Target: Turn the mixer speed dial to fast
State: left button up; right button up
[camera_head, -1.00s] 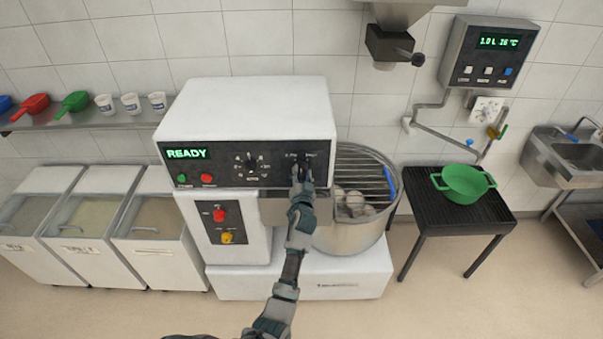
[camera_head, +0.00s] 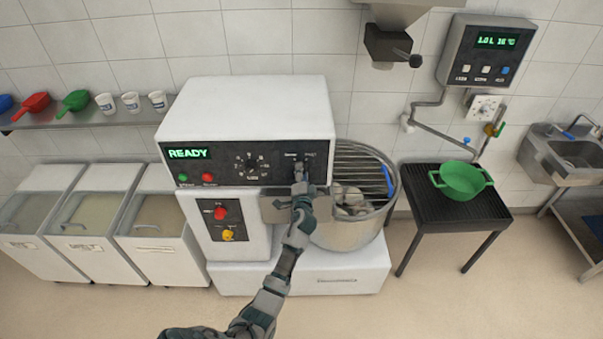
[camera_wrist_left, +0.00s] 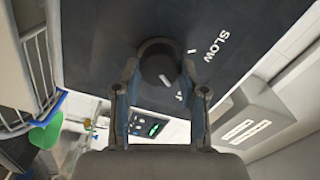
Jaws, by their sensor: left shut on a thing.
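The mixer (camera_head: 247,105) is a large white machine with a black control panel whose display reads READY. Its speed dial (camera_wrist_left: 158,66) is a round black knob with a white mark, at the panel's right end. My left gripper (camera_head: 300,178) reaches up to the panel and covers most of the dial in the head view. In the left wrist view, my left gripper (camera_wrist_left: 160,88) has its fingers on both sides of the dial, shut on it. The word SLOW shows beside it; another label is partly hidden by a finger. The right gripper is not in view.
The mixer bowl (camera_head: 346,233) with its wire guard (camera_head: 362,160) stands just right of the panel. A black table (camera_head: 430,208) with a green pot (camera_head: 461,180) is further right. White bins (camera_head: 150,255) stand at left, under a shelf (camera_head: 85,118) with scoops and cups.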

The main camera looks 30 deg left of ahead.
pick_arm(q)
jog(key=shift+d+f, duration=0.1)
dwell(0.4)
jog(key=o, duration=1.1)
jog(key=shift+w, duration=0.2)
jog(key=v, duration=1.2)
jog(key=shift+f, duration=0.1)
jog(key=shift+f, duration=0.1)
